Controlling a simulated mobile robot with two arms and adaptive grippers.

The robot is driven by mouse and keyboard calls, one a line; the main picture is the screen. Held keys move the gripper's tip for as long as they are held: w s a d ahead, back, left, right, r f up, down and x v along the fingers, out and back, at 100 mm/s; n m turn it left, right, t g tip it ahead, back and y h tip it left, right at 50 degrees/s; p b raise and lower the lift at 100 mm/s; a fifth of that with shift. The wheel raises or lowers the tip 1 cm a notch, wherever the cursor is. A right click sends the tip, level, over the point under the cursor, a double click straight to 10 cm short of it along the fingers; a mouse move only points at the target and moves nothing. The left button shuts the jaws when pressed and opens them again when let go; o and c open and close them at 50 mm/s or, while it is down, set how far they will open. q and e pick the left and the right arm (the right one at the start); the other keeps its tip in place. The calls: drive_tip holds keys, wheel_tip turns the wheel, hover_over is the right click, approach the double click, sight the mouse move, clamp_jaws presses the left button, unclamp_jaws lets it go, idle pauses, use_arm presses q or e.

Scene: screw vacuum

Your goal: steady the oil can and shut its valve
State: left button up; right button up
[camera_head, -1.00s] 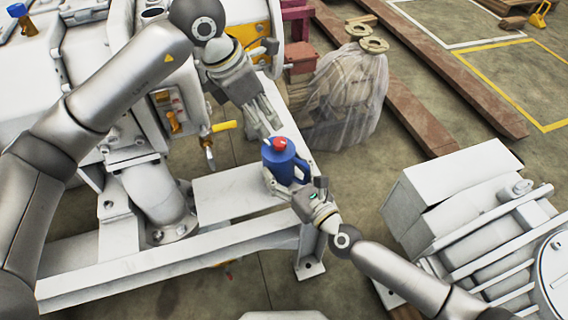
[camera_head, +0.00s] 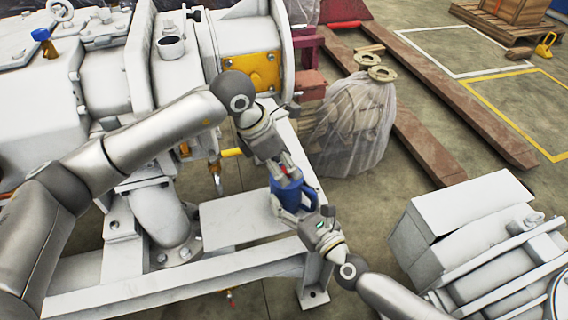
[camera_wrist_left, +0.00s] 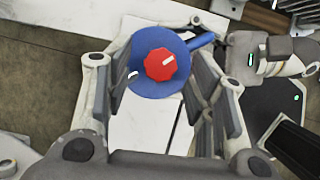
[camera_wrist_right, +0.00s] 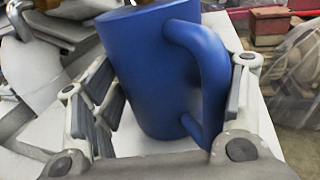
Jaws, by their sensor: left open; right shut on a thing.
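The blue oil can (camera_head: 291,196) stands upright on the white frame of the machine. Its handle shows on the right side in the right wrist view (camera_wrist_right: 208,70). Its valve is a red knob with a white mark, seen from above in the left wrist view (camera_wrist_left: 160,65).
The white frame's flat plate (camera_head: 240,217) is clear left of the can. A yellow-handled valve (camera_head: 232,153) is on the machine behind. A plastic-wrapped bundle (camera_head: 352,125) stands on the floor behind right. White equipment (camera_head: 455,225) is at the right.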

use_arm(q)
drive_tip(key=shift+d+f, duration=0.1)
drive_tip(key=shift+f, duration=0.2)
drive_tip(key=c, duration=1)
